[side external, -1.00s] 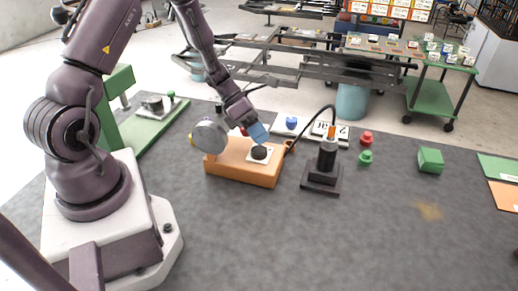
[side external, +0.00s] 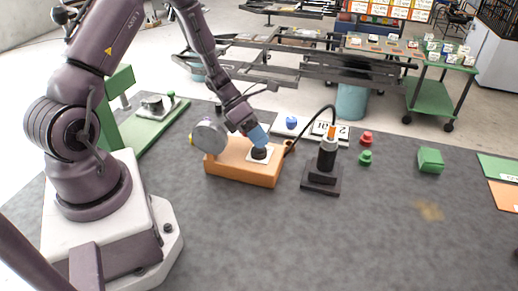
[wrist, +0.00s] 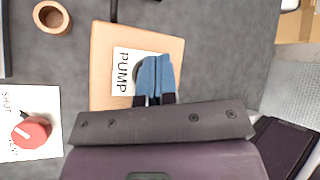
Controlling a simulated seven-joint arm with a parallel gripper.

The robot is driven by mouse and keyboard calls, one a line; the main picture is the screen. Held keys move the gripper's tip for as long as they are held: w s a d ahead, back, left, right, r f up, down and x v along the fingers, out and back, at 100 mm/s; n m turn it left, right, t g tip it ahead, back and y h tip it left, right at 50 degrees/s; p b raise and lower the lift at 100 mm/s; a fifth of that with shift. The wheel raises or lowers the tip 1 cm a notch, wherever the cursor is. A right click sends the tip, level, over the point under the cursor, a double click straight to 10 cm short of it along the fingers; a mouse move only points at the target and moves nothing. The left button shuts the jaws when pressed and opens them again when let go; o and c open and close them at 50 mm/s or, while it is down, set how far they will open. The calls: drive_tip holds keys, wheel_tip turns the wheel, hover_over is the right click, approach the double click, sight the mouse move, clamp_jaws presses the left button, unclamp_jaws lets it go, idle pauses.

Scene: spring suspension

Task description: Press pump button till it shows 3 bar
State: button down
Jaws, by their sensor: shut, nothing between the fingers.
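The pump base is an orange block (side external: 240,172) on the grey table, with a black pump button (side external: 259,154) on a white plate at its right end. My gripper (side external: 262,142) has its blue fingers together, pointing down at the button's top; they look to be touching it. In the wrist view the fingers (wrist: 154,68) cover the button, beside a white label reading PUMP (wrist: 124,72). A round gauge (side external: 209,137) stands at the block's left end; its reading cannot be made out.
A black cylinder stand (side external: 324,170) with a hose is right of the block. A red knob (wrist: 31,132) sits on a valve plate in the wrist view. Red (side external: 366,138) and green (side external: 365,158) pegs and a green box (side external: 431,160) lie farther right. The front table is clear.

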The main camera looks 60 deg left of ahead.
drive_tip(key=shift+f, duration=0.7)
idle(0.6)
drive_tip(key=shift+r, duration=1.25)
drive_tip(key=shift+r, duration=2.5)
